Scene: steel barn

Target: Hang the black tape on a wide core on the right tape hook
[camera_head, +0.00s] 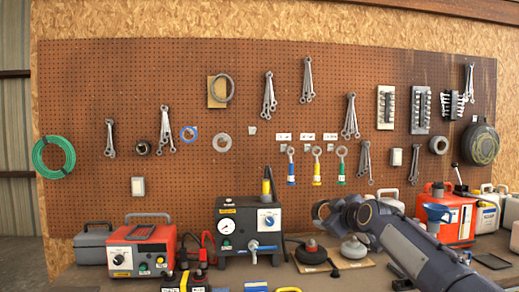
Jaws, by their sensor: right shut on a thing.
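My right gripper (332,212) comes in from the lower right on my dark grey arm and is in front of the pegboard's lower edge, above the bench. It is shut on a dark, curved, ring-like thing (319,210), which looks like the black tape; its core is hard to make out. The held thing is apart from the pegboard as far as I can see. On the pegboard (235,75), a grey roll (438,145) hangs at the right and a dark roll (143,147) at the left. I cannot tell which peg is the right tape hook. My left gripper is out of view.
Several spanners hang on the board, three with coloured handles (316,168) below white labels (308,137). A green hose coil (54,157) hangs at the left. A red-and-grey unit (140,250), a black gauge box (248,228) and a red-orange canister (452,218) crowd the bench.

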